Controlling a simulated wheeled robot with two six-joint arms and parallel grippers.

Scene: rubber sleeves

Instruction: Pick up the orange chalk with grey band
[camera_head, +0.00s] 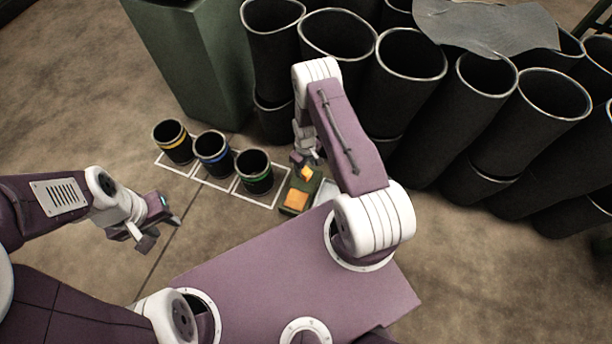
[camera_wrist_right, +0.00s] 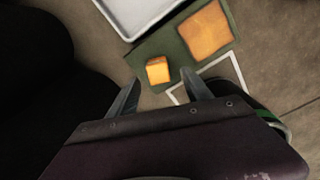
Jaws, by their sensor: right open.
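A small orange block (camera_wrist_right: 158,71), seemingly the chalk, sits on a dark green mat (camera_wrist_right: 178,50). I cannot make out a grey band on it. It also shows in the head view (camera_head: 306,174), just by my right gripper. My right gripper (camera_wrist_right: 160,80) is open, with one finger on each side of the block's near end and nothing held. In the head view my right gripper (camera_head: 304,160) hangs low over the mat. My left gripper (camera_head: 154,223) is open and empty, off to the left above the floor.
A flat orange square (camera_head: 296,199) lies on the mat, next to a pale tray (camera_head: 327,193). Several tall black sleeves (camera_head: 405,85) crowd the right.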

